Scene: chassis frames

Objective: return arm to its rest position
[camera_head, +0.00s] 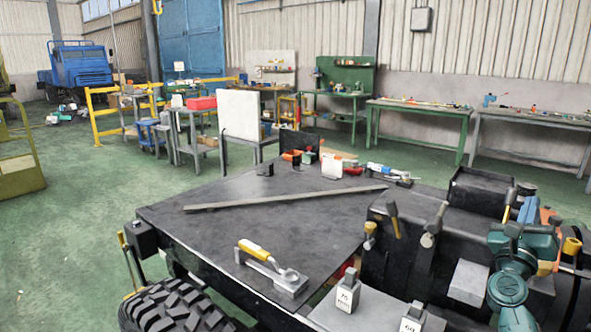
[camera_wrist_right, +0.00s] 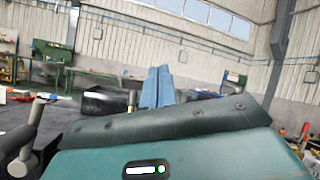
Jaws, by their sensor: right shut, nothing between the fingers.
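My right arm is teal and stands at the right edge of the head view. Its gripper (camera_head: 528,207) points upward with blue fingers, above the dark machinery on the right side of the chassis. In the right wrist view the two blue fingers (camera_wrist_right: 158,88) lie side by side, shut with nothing between them. My left arm and left gripper are not in view.
A dark chassis deck (camera_head: 230,225) carries a long flat bar (camera_head: 285,199) and a yellow-handled tool (camera_head: 262,258). Several levers (camera_head: 432,225) and a black box (camera_head: 482,190) stand near my right arm. Workbenches (camera_head: 420,108) line the back wall. Green floor is open at left.

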